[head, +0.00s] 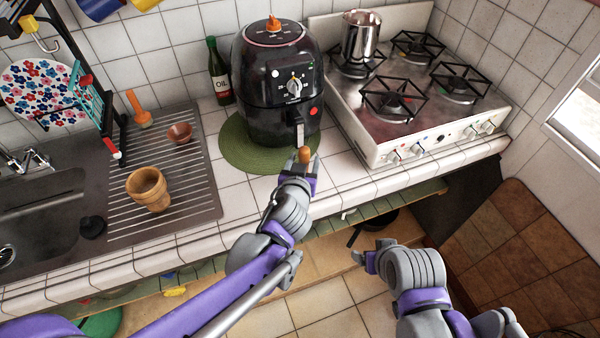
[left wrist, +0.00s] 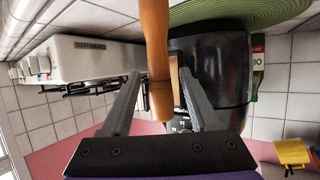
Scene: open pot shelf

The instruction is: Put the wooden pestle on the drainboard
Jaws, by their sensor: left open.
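The wooden pestle (head: 305,153) is at the counter's front edge, before the air fryer; in the left wrist view it is a long brown rod (left wrist: 155,45). My left gripper (head: 302,165) is at the pestle. In the left wrist view its fingers (left wrist: 163,82) are apart, with the pestle's end between them and a gap at each side. Where the pestle's lower end rests is hidden in the head view. The grey ribbed drainboard (head: 190,205) is at the left beside the sink. My right gripper (head: 362,260) hangs low in front of the counter; its jaw opening is unclear.
On the drainboard stand a wooden mortar-like cup (head: 148,190), a small brown bowl (head: 180,132) and an orange utensil (head: 138,110). A black air fryer (head: 275,85) stands on a green mat (head: 235,150). An oil bottle (head: 218,75) and the stove (head: 385,145) flank it.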

